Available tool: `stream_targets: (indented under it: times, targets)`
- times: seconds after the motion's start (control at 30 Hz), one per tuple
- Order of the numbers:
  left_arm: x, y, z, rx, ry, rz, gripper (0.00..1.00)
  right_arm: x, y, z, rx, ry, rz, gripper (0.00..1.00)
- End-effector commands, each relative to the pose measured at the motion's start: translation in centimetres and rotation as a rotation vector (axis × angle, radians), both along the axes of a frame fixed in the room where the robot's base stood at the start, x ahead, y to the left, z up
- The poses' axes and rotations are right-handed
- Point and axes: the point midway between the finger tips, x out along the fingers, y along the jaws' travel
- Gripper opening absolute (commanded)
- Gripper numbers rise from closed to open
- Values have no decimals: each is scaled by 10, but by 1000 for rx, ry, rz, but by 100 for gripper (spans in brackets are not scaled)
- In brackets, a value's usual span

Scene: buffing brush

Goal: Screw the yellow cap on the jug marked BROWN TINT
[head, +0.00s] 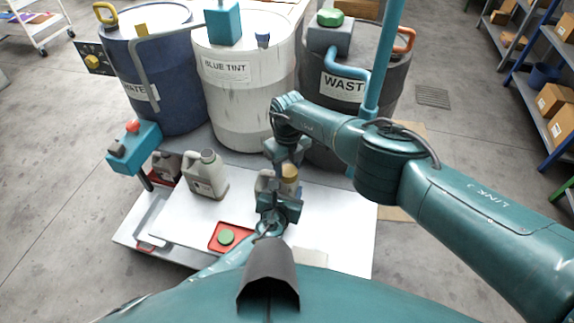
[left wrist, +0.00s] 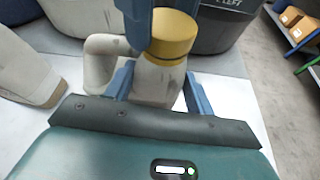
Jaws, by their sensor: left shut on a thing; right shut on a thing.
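The yellow cap (head: 290,172) sits at the mouth of a pale jug (head: 263,182) on the white bench top. In the left wrist view, the yellow cap (left wrist: 173,36) is directly over the jug's neck (left wrist: 157,80), with no clear gap; whether it is threaded cannot be told. My left gripper (head: 279,203) is shut on the jug; its fingers flank the neck in the left wrist view (left wrist: 158,92). My right gripper (head: 287,155) comes from above and is shut on the yellow cap. No label on the held jug is readable.
Another pale jug (head: 206,178) and a darker jug (head: 167,166) stand to the left. A red tray (head: 213,245) holds a green cap (head: 226,237). Blue WATER (head: 180,95), white BLUE TINT (head: 240,105) and dark WASTE (head: 390,85) drums line the back. The bench's right part is clear.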

Motion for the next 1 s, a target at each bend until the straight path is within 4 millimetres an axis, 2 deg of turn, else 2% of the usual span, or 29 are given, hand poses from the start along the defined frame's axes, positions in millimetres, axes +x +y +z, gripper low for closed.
stream_targets:
  times: [0.1, 0.6, 0.73, 0.87, 0.9, 1.0]
  targets:
    - [0, 2, -2, 5, 1, 4, 0, 0, -2, 0, 0, 2, -271, 21]
    - [0, 3, -2, 6, 2, 4, 0, -2, -7, -1, -1, 5, -1351, 21]
    - [0, 3, -2, 6, 2, 5, 0, -3, -7, -1, -1, 5, -1564, 21]
    - [0, 3, -2, 6, 2, 5, 0, -3, -7, -1, -2, 6, -1563, 21]
    - [0, 3, -2, 6, 2, 5, 0, -3, -6, -1, -1, 6, -1562, 42]
    - [0, 3, -2, 6, 2, 5, 0, -3, -6, -1, 0, 6, -1561, 51]
